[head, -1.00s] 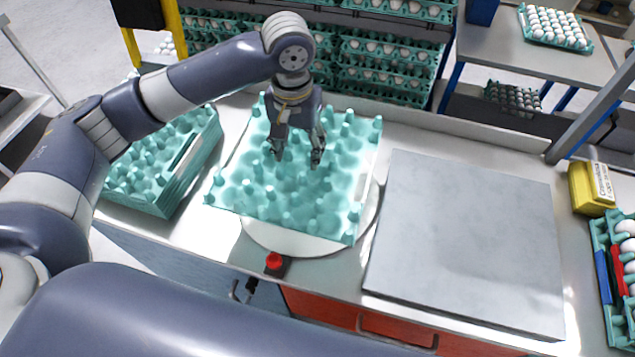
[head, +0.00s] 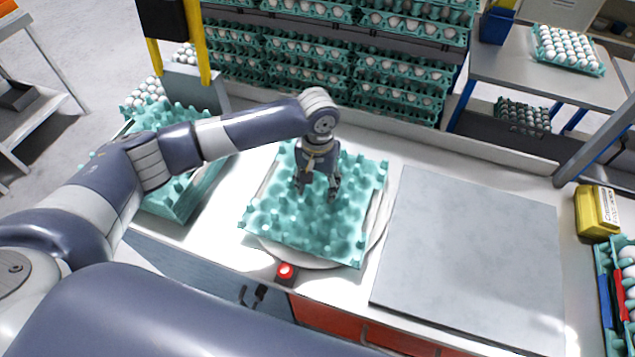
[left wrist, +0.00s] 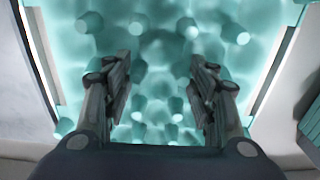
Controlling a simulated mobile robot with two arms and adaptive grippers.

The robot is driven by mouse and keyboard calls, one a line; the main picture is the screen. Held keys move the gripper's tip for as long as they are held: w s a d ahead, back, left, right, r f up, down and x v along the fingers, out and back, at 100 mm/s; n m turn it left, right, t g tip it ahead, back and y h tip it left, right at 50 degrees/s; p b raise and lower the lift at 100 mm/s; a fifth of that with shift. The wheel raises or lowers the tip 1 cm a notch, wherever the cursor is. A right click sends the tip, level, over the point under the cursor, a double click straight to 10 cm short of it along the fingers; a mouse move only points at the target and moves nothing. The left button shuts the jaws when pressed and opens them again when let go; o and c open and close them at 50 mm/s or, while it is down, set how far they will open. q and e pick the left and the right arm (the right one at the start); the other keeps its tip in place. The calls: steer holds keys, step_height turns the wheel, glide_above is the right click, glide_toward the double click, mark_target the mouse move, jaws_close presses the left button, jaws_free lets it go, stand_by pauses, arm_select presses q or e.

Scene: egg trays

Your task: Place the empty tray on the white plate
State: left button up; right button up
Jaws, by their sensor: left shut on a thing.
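The empty teal egg tray (head: 300,228) is over the round white plate (head: 377,228) on the bench. The plate's rim shows at the tray's right and front; the rest is hidden. I cannot tell whether the tray touches the plate. My left gripper (head: 317,190) points down at the middle of the tray. Its fingers are shut on the tray's raised part. In the left wrist view the fingers (left wrist: 160,75) stand apart among the tray's pegs, with the tray (left wrist: 165,50) filling most of the picture. My right gripper is not in view.
A stack of teal trays (head: 188,193) stands left of the plate. A grey slab (head: 470,255) lies to the right. A red button (head: 286,270) sits at the bench's front edge. A yellow box (head: 597,211) is at the far right. Racks of eggs stand behind the bench.

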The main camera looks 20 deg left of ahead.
mark_target(318, 197)
arm_select(q)
steer(key=o, duration=1)
steer(key=shift+f, duration=0.15)
steer(key=o, duration=0.3)
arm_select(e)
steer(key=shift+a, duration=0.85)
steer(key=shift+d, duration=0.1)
arm_select(q)
steer(key=shift+r, duration=0.25)
step_height(318, 197, up, 12)
steer(key=b, duration=0.2)
steer(key=shift+b, duration=0.35)
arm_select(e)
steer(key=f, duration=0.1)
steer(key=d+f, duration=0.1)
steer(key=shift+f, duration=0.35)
